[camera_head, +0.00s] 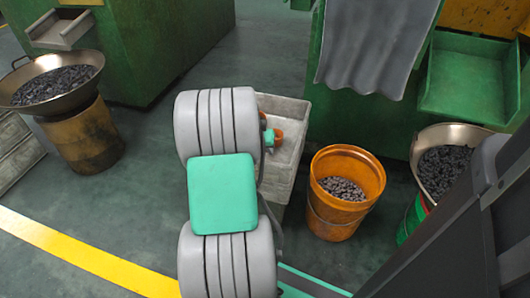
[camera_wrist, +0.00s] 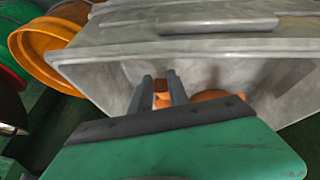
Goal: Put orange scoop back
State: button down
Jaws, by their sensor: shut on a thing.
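The orange scoop (camera_wrist: 208,96) shows in the wrist view just beyond my gripper's fingers, partly hidden by them. A bit of its orange (camera_head: 278,137) also shows in the head view beside my arm. My gripper (camera_wrist: 163,80) is shut on the scoop, with orange visible between its two dark fingers. The scoop is at the grey crate (camera_wrist: 190,47), within its walls in the wrist view. I cannot tell whether it touches the crate's bottom. In the head view my arm covers the left part of the crate (camera_head: 285,103).
An orange bucket (camera_head: 320,208) of dark metal parts stands right of the crate. A pan of parts (camera_head: 462,134) is at the far right, another (camera_head: 92,60) on a drum at the left. Green machines (camera_head: 160,45) stand behind. The floor at front left is clear.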

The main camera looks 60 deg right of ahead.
jog(key=shift+r, duration=0.15)
jog(key=shift+f, duration=0.2)
jog(key=c, duration=1.3)
grip_release()
jog(key=shift+o, duration=0.2)
